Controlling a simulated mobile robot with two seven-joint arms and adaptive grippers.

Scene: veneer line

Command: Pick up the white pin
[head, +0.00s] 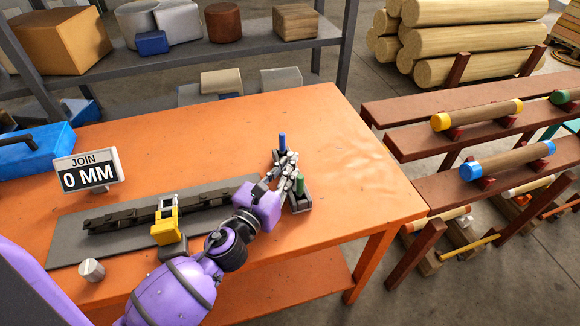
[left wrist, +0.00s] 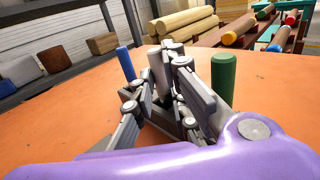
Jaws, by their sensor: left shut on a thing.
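My left gripper (head: 287,166) is over a small grey pin holder (head: 300,205) near the right side of the orange table. In the left wrist view, the gripper (left wrist: 168,70) is shut on the upright white pin (left wrist: 158,74), which looks light grey there. The pin's lower end is hidden by the fingers, so I cannot tell whether it is clear of the holder. A blue pin (head: 282,143) and a green pin (head: 300,184) stand on either side of the fingers. In the head view the white pin is hard to make out among the fingers. My right gripper is not in view.
Log racks stand at right. The table's right part is clear.

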